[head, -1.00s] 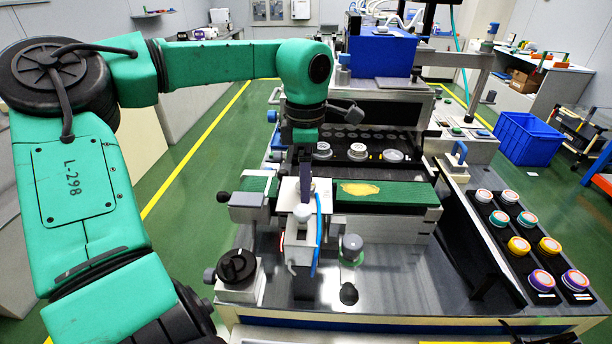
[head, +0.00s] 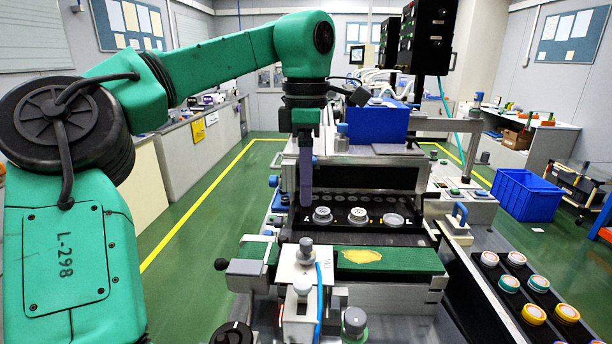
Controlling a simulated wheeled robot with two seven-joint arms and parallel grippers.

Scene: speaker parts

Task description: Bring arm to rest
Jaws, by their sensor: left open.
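My left arm comes in from the left, and its forearm reaches across the upper middle of the head view. My left gripper (head: 305,190) hangs straight down from the wrist, above the left end of the black tray. Its jaws are open and seen edge-on, with nothing visible between them. Below it is the green conveyor strip (head: 415,260) with a yellow patch (head: 361,256). My right arm and right gripper are not in view.
A black tray (head: 350,206) holds round speaker parts (head: 358,215). Black racks with colored round parts (head: 534,313) stand at lower right. A blue box (head: 377,124) sits on the machine behind, and a blue crate (head: 527,195) stands on the floor at right. Open green floor lies left.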

